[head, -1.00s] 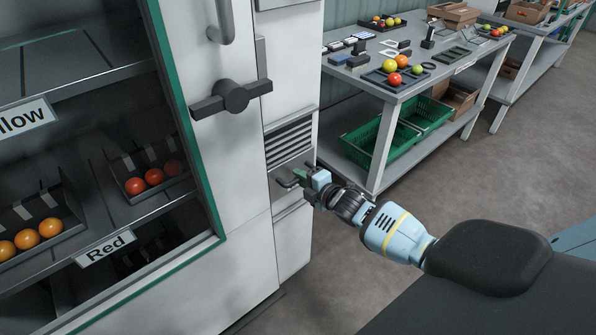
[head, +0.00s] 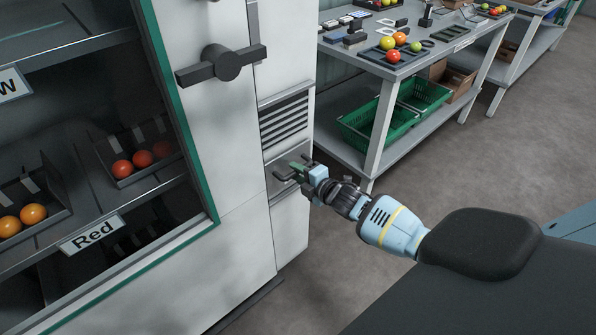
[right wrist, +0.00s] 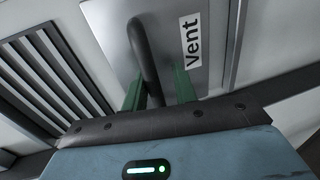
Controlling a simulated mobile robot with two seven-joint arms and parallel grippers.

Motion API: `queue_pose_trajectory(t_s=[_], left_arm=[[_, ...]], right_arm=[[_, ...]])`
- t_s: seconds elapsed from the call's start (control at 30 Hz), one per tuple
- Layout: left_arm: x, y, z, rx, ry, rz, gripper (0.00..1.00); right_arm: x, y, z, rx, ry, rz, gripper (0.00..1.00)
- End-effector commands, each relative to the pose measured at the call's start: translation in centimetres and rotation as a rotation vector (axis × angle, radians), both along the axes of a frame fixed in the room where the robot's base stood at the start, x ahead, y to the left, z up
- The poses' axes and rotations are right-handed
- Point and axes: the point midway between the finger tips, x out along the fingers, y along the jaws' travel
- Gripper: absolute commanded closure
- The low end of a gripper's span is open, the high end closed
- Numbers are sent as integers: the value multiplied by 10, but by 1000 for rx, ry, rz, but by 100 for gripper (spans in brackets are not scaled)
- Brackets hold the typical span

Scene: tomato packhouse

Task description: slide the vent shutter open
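The vent shutter (right wrist: 112,22) is a flat grey plate labelled "Vent" on the cabinet front. In the head view the shutter (head: 292,158) sits just below dark slats. Its dark bar handle (right wrist: 143,55) runs between the two green fingers of my right gripper (right wrist: 160,92). The left finger is close against the handle, and a narrow gap shows toward the right finger. Whether it touches is unclear. In the head view my right gripper (head: 298,168) is at the handle, its fingers partly hidden. My left gripper is not in view.
Vent slats (head: 284,122) are uncovered above the shutter. A dark lever handle (head: 222,64) juts out higher on the cabinet. Left is a shelf with tomatoes and a "Red" label (head: 93,234). A work table (head: 440,52) with green crates (head: 385,128) below stands behind; floor on the right is clear.

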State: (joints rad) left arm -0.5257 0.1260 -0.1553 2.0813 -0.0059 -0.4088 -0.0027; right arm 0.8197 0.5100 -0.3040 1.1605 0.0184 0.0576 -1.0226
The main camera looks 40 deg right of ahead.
Motion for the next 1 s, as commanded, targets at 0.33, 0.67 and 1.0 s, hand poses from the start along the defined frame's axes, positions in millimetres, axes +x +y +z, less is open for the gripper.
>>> queue_pose_trajectory(t_s=[0.33, 0.67, 1.0], left_arm=[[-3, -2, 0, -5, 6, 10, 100], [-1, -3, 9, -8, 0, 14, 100], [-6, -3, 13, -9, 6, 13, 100]], right_arm=[[-1, 0, 2, 1, -4, 1, 68], [-35, -2, 9, 1, -4, 2, 68], [-71, -5, 15, 0, -2, 1, 68]])
